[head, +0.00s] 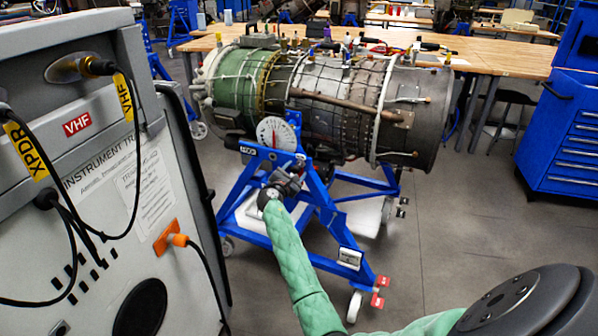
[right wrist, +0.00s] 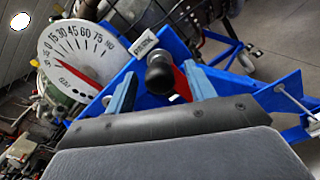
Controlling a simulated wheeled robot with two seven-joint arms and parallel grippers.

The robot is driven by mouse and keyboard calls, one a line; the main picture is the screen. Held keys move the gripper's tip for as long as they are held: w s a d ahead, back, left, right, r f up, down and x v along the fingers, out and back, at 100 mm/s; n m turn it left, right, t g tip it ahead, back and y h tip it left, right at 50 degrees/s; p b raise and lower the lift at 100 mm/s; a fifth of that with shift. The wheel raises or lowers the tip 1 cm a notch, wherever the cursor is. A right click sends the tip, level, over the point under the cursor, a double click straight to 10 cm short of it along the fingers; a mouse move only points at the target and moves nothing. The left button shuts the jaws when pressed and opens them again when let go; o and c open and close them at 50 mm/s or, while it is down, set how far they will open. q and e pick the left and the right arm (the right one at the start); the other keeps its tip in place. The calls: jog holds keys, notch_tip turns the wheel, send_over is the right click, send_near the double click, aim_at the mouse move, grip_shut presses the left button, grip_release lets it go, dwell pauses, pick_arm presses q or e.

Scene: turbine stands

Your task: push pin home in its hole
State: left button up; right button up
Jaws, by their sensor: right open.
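The pin shows in the right wrist view as a round black knob (right wrist: 159,76) with a red part beside it, in front of the blue stand plate. My right gripper (right wrist: 158,68) is open, with one finger on each side of the knob. I cannot tell whether either finger touches it. The hole and the pin's shaft are hidden, so its depth is not clear. In the head view my right gripper (head: 284,181) is at the blue stand (head: 323,213), just below the white dial (head: 276,134). The pin cannot be made out there. My left gripper is not in view.
The turbine engine (head: 340,105) rests on the stand above my right gripper. A grey instrument cabinet (head: 120,220) with cables fills the left side. A blue tool chest (head: 566,140) stands at right. A wooden bench (head: 500,58) is behind. The floor right of the stand is clear.

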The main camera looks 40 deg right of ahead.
jog(key=shift+c, duration=0.4)
dwell(0.3)
grip_shut()
